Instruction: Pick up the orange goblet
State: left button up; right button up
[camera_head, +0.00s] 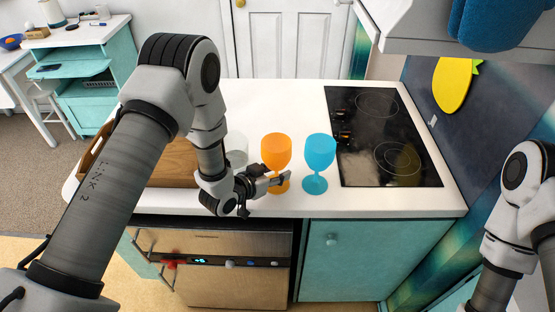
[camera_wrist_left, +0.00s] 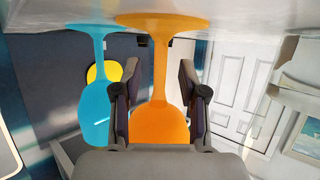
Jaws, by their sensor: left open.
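The orange goblet (camera_head: 276,150) stands upright on the white counter, left of the blue goblet (camera_head: 320,152). My left gripper (camera_head: 272,181) is low at the orange goblet, by its stem, and is open. In the left wrist view, which looks upside down, the orange goblet (camera_wrist_left: 160,75) shows between the two spread fingers of my left gripper (camera_wrist_left: 158,82). I cannot tell that either finger touches it. The foot of the goblet is partly hidden by the gripper in the head view. My right arm shows at the right edge, but its gripper is out of view.
The blue goblet (camera_wrist_left: 95,100) stands close beside the orange one. A clear glass (camera_head: 237,146) is left of it, partly behind my left arm. A wooden board or tray (camera_head: 172,165) lies farther left. A black cooktop (camera_head: 375,125) is at right. The counter (camera_head: 285,105) behind is clear.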

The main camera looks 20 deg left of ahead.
pick_arm(q)
jog(key=shift+w+f, duration=0.1)
jog(key=shift+w, duration=0.05)
jog(key=shift+s, duration=0.25)
jog(key=shift+c, duration=0.9)
jog(key=shift+w, duration=0.1)
grip_shut()
